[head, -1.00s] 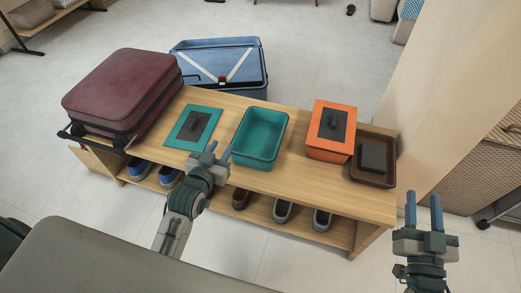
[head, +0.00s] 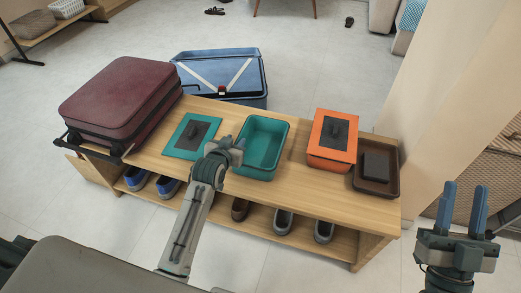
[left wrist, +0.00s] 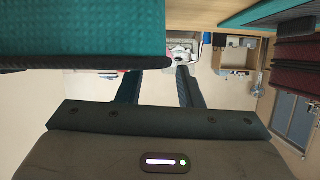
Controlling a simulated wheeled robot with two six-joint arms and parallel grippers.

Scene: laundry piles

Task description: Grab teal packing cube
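The teal packing cube (head: 262,148) is an open, empty box standing upright on the wooden bench. Its flat teal lid with a dark panel (head: 192,135) lies on the bench to its left. My left gripper (head: 238,149) is at the cube's near left side. In the left wrist view, its fingers (left wrist: 158,84) are apart with nothing between them, and the cube's textured teal wall (left wrist: 80,30) fills the upper left. Whether the fingers touch the cube, I cannot tell. My right gripper (head: 464,206) is open and empty, off the bench's right end.
An orange box with a lid (head: 332,140) and a brown tray (head: 377,187) holding a dark block are at the right. A blue case (head: 220,74) is behind. Shoes (head: 283,221) fill the lower shelf.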

